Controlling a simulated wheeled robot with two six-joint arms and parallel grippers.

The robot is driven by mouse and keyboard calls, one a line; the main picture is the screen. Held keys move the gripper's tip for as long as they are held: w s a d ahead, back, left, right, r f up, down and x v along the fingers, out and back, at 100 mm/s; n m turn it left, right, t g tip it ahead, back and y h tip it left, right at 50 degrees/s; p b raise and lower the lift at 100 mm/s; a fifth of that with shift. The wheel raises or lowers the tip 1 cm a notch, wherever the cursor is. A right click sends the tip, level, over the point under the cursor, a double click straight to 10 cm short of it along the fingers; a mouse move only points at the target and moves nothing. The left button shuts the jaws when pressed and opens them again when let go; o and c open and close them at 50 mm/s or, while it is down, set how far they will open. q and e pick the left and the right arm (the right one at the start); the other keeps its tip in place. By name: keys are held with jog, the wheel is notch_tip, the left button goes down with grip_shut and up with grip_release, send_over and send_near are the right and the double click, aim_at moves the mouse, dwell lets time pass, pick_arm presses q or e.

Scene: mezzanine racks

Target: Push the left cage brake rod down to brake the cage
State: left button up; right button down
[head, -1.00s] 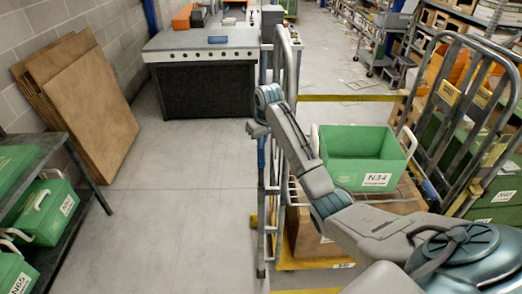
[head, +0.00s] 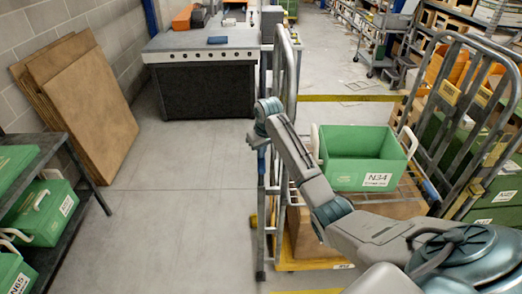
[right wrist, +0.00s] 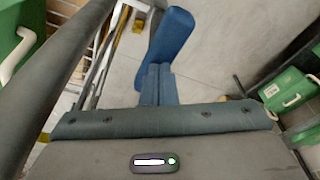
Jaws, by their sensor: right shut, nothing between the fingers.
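The cage (head: 297,80) is a grey tubular-framed trolley in the middle of the head view. Its left brake rod (head: 262,163) shows as a short blue piece on the left upright, just below my right gripper (head: 255,141). In the right wrist view the blue rod (right wrist: 172,42) stands tilted just beyond my shut, empty right fingertips (right wrist: 158,84). The fingers overlap its lower end there, and I cannot tell if they touch it. My left gripper is not in view.
A green N34 crate (head: 352,172) sits in the cage. A second tubular frame (head: 477,115) stands at right. A workbench (head: 205,45) is at the back. Brown boards (head: 85,110) lean on the left wall, by a rack (head: 75,160) of green crates. The left floor is clear.

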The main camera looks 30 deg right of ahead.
jog(key=shift+s+x, duration=0.25)
jog(key=shift+x, duration=0.95)
jog(key=shift+w+p+v, duration=0.15)
jog(key=shift+p+v, duration=0.25)
jog(key=shift+v, duration=0.25)
jog(key=shift+w+p+v, duration=0.15)
jog(key=shift+p+v, duration=0.2)
jog(key=shift+v, duration=0.35)
jog(key=shift+r, duration=0.3)
jog(key=shift+w+v, duration=0.2)
jog(key=shift+v, duration=0.75)
jog(key=shift+w+v, duration=0.2)
jog(key=shift+v, duration=0.75)
jog(key=shift+r, duration=0.1)
